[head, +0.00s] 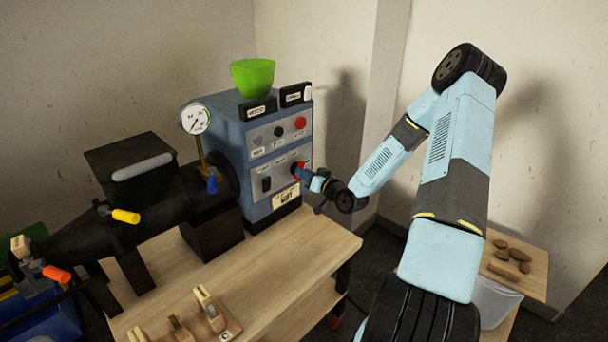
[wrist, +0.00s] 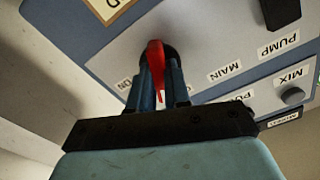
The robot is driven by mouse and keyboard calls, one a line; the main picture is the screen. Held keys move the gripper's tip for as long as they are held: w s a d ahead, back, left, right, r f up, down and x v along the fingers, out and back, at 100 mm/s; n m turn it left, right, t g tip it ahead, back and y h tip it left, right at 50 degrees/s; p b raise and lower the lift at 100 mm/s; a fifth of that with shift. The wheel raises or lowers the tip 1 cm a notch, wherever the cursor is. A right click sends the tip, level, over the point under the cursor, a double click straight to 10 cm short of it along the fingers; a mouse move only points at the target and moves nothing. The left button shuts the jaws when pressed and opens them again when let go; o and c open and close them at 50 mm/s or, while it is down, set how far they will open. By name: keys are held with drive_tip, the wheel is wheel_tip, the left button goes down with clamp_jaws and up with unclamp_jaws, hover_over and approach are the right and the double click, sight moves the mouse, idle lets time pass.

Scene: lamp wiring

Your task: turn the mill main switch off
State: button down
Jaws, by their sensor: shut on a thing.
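The mill main switch is a red handle (wrist: 154,56) on a dark round base, next to the MAIN label (wrist: 223,73) on the blue-grey panel in the wrist view. It also shows as a red spot (head: 297,165) on the front of the blue control box in the head view, partly covered by my gripper (head: 304,173). In the wrist view the two blue fingers of my gripper (wrist: 159,74) are closed on either side of the red handle. An ON label (wrist: 124,83) shows left of the fingers. The OFF position is not readable here.
The control box (head: 224,140) also carries a red button (head: 301,123), a black knob (head: 278,131) and a black PUMP switch (wrist: 281,12). A green bowl (head: 252,77) stands on top. A black machine barrel (head: 120,225) lies left. Wooden holders (head: 208,305) stand on the workbench front.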

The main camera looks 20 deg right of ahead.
drive_tip(key=shift+w+r+n, duration=0.1)
drive_tip(key=shift+w+n, duration=0.05)
drive_tip(key=shift+n, duration=2.15)
drive_tip(key=c, duration=1.1)
unclamp_jaws()
drive_tip(key=shift+w+a, duration=0.1)
drive_tip(key=v, duration=1.4)
drive_tip(key=shift+f, duration=0.2)
drive_tip(key=shift+w+a, duration=0.1)
